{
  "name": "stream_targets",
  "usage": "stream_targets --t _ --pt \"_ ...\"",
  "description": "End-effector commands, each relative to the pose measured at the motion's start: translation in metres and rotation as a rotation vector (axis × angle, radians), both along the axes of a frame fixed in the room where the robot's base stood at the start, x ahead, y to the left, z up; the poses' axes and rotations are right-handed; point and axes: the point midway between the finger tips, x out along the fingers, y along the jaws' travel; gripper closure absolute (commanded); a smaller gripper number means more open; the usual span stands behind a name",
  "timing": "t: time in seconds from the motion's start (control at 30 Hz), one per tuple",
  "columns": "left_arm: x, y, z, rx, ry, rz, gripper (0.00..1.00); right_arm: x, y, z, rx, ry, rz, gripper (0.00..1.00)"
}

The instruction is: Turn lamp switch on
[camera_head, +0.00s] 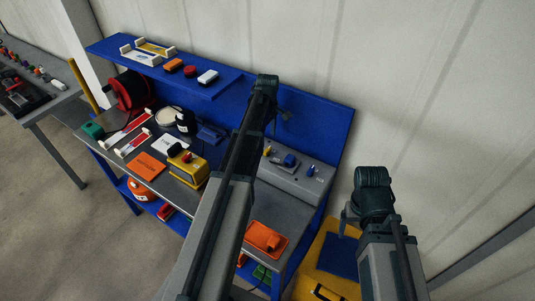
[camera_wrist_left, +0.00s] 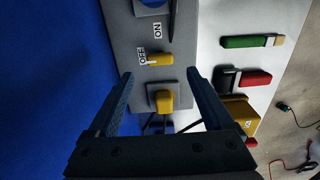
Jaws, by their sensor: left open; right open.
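The grey control box (camera_head: 290,176) stands on the workbench against the blue back panel. A larger yellow knob or plug (camera_wrist_left: 164,101) on a square grey base lies between the fingers in the picture. My left gripper (camera_wrist_left: 160,78) is open over the panel and holds nothing; contact with the switch cannot be told. My right gripper (camera_head: 349,214) is open, right of the bench.
The workbench (camera_head: 225,205) holds a yellow device (camera_head: 188,167), an orange card (camera_head: 146,166) and an orange tray (camera_head: 282,240). The blue shelf (camera_head: 215,85) rises behind. A red reel (camera_head: 130,92) stands at left. Floor is free on the left.

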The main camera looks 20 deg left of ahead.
Motion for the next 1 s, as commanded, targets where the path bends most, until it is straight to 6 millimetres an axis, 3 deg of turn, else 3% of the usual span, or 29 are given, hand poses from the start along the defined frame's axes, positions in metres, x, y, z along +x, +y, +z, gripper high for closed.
stream_targets --t 0.03,0.4,0.8,1.0 --pt "0.000 0.000 -0.015 0.000 0.000 0.000 0.15 0.000 0.000 -0.015 0.000 0.000 0.001 0.16" --pt "0.000 0.000 -0.060 0.000 0.000 0.000 0.15 0.000 0.000 -0.060 0.000 0.000 -0.001 0.16" --pt "0.000 0.000 -0.063 0.000 0.000 0.000 0.15 0.000 0.000 -0.063 0.000 0.000 -0.001 0.16" --pt "0.000 0.000 -0.063 0.000 0.000 0.000 0.51 0.000 0.000 -0.063 0.000 0.000 -0.001 0.16"
